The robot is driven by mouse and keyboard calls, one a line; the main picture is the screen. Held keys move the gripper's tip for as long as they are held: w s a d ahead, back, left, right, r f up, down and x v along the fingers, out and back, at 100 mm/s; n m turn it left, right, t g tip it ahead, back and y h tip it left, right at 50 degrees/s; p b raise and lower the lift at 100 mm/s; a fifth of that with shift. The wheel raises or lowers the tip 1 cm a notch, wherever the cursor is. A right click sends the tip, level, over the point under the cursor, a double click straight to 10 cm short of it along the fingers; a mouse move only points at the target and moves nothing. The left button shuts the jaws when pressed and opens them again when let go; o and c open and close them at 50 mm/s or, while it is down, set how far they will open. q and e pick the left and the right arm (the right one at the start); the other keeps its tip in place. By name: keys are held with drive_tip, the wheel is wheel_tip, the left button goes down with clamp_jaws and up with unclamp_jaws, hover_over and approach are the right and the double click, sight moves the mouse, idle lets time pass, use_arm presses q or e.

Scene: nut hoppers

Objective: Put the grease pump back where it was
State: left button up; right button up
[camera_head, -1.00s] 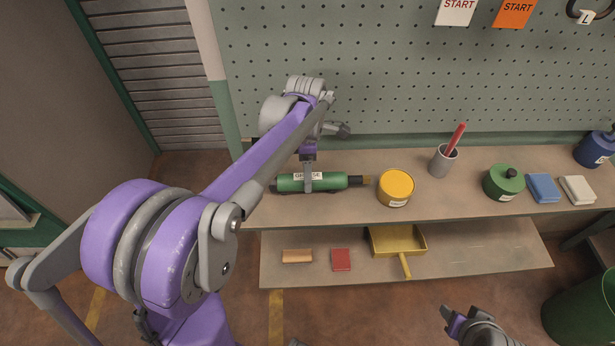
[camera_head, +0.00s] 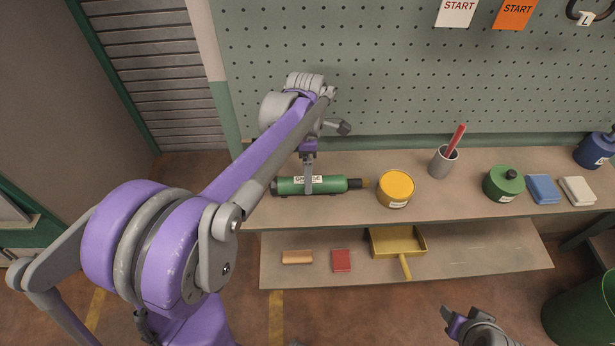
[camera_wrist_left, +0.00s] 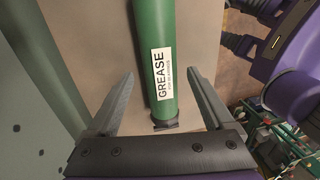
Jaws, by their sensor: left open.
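The grease pump (camera_head: 328,185) is a green cylinder with a white GREASE label and a dark nozzle end. It lies on its side on the upper shelf (camera_head: 300,212), left of the yellow tin. My left gripper (camera_head: 309,188) is above and around the pump in the head view. In the left wrist view the gripper (camera_wrist_left: 160,105) has its fingers spread apart, with the pump (camera_wrist_left: 155,45) between them and gaps on both sides. My right gripper (camera_head: 452,318) shows at the bottom of the head view, away from the shelf; its fingers are too small to judge.
A yellow tin (camera_head: 396,186) stands close to the pump's nozzle end. Further right are a grey cup (camera_head: 441,164) with a red stick and a green canister (camera_head: 502,184). The lower shelf holds a yellow dustpan (camera_head: 400,243) and a red block (camera_head: 341,260). A pegboard (camera_head: 350,60) rises behind.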

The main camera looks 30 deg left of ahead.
use_arm(q)
wheel_tip(320, 180, up, 10)
drive_tip(key=w, duration=0.1)
drive_tip(key=s+d+f+m+t, duration=0.3)
drive_tip(key=s+f+m, duration=0.3)
drive_tip(key=m, duration=0.6)
drive_tip(key=s+d+f+m+t+y, duration=0.1)
drive_tip(key=s+d+f+m+t, duration=0.3)
drive_tip(key=s+m, duration=0.5)
wheel_tip(320, 180, down, 2)
drive_tip(key=m, duration=0.3)
drive_tip(key=shift+s+f, duration=0.15)
drive_tip(key=shift+s, duration=0.1)
